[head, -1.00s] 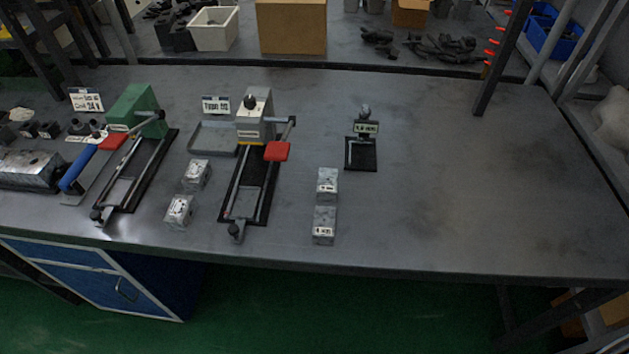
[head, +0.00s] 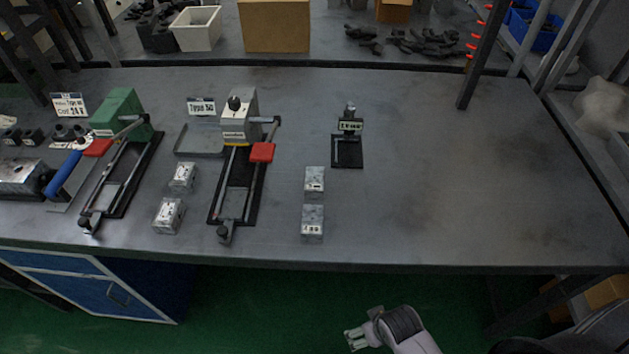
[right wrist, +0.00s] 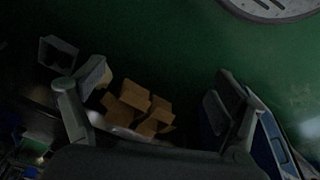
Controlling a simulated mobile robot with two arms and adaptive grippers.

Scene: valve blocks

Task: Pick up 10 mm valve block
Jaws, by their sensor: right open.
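Small silver valve blocks with white labels lie on the grey table in the head view. Two stand one behind the other near the middle, a rear block (head: 314,180) and a front block (head: 312,221). Two more stand further left, a rear block (head: 182,177) and a front block (head: 168,215). The labels are too small to tell which is the 10 mm block. My right gripper (head: 352,338) is low in front of the table edge, over the green floor, apart from all blocks. It is open and empty; its fingers frame the right wrist view (right wrist: 155,90). My left gripper is out of view.
A green-headed clamp fixture (head: 118,112) and a grey-headed fixture (head: 239,120) with red handles stand left of the middle blocks. A small black stand (head: 347,152) is behind them. The right of the table (head: 450,170) is clear. Cardboard boxes (right wrist: 135,105) show in the right wrist view.

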